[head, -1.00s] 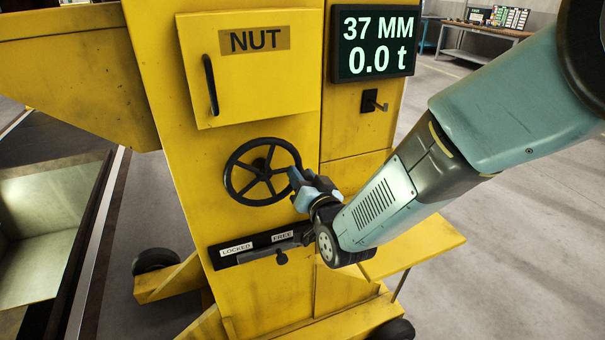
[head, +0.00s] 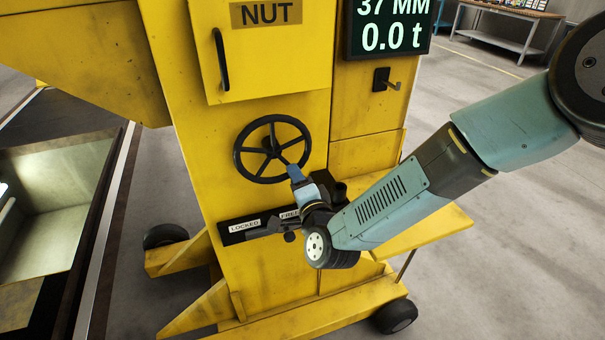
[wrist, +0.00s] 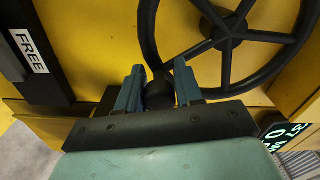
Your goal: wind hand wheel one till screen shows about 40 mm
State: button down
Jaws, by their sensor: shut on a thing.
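The black hand wheel (head: 244,148) is on the front of the yellow lifting column, below the NUT door. My gripper (head: 293,172) is at the wheel's lower right rim. In the wrist view my gripper (wrist: 158,90) has its two blue fingers on either side of a dark knob (wrist: 159,94) at the rim of the wheel (wrist: 149,35), shut on it. The screen (head: 388,28) reads 37 MM and 0.0 t, its top cut off by the picture edge.
Below the wheel is a lever slot with LOCKED (head: 244,226) and FREE labels, close under my gripper. A NUT door (head: 268,50) is above. A black hook (head: 386,80) sits under the screen. A yellow shelf (head: 440,228) juts out at right.

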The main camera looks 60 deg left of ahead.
jog(key=shift+s+a+f+m, duration=0.1)
jog(key=shift+s+f+m, duration=0.3)
jog(key=shift+m, duration=0.45)
jog(key=shift+s+a+f+m, duration=0.1)
jog(key=shift+s+f+m, duration=0.25)
jog(key=shift+m, duration=0.5)
jog(key=shift+f, duration=0.1)
jog(key=c, duration=1.1)
grip_release()
jog(key=shift+o, duration=1)
jog(key=shift+s+r, duration=0.15)
jog(key=shift+r, duration=0.05)
jog(key=s+d, duration=0.1)
jog(key=d, duration=0.8)
jog(key=s+d, duration=0.1)
jog(key=d, duration=0.3)
jog(key=shift+s+d, duration=0.25)
jog(key=shift+s, duration=0.1)
